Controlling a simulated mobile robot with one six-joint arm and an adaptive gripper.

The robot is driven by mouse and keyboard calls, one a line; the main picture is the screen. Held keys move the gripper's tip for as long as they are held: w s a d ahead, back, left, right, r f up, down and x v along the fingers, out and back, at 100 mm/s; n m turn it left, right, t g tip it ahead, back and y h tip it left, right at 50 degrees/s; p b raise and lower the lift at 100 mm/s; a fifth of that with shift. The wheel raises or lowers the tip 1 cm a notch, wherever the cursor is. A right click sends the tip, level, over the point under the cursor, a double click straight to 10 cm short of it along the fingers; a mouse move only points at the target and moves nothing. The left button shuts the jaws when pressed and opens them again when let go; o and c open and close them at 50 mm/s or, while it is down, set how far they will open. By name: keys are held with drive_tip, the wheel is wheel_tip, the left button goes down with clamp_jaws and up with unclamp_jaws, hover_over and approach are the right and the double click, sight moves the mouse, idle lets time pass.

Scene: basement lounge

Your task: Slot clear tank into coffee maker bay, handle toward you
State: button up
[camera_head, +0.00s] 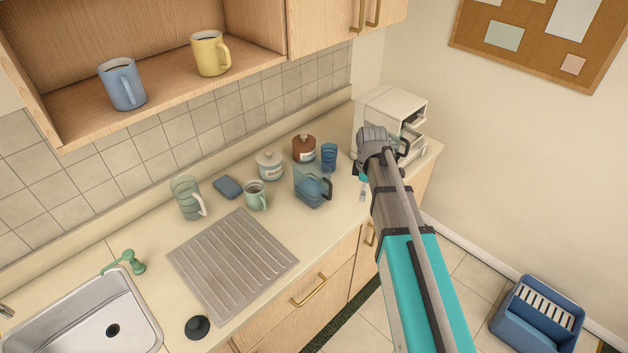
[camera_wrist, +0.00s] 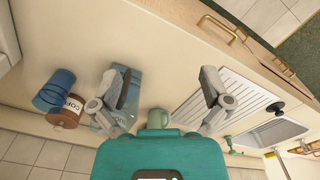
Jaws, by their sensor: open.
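The white coffee maker (camera_head: 386,103) stands at the counter's far right end. My gripper covers part of its front, so the bay is only partly seen.
Close to the tank stand a brown-lidded coffee jar (camera_head: 304,148), a sugar jar (camera_head: 270,166), a blue cup (camera_head: 329,157) and a green mug (camera_head: 256,195). A ribbed drainboard (camera_head: 232,265) and sink (camera_head: 100,320) lie left. The counter strip before the coffee maker looks mostly clear.

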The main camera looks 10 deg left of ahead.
sight(329, 172)
drive_tip(key=w+a+r+n+p, duration=0.4)
drive_tip(key=w+a+r+n, duration=0.1)
drive_tip(key=w+a+n, duration=0.4)
drive_tip(key=a+n, duration=0.2)
drive_tip(key=n, duration=0.1)
drive_tip(key=shift+w+a+r+p, duration=0.25)
drive_tip(key=shift+w+p, duration=0.15)
drive_tip(key=shift+f, duration=0.1)
wheel_tip(329, 172, down, 8)
drive_tip(key=b, duration=0.8)
drive_tip(key=shift+f+b, duration=0.2)
drive_tip(key=shift+b, duration=0.15)
drive_tip(key=shift+f, duration=0.1)
drive_tip(key=shift+a+f+b, duration=0.1)
drive_tip(key=shift+f+b, duration=2.45)
drive_tip(key=shift+b, duration=0.05)
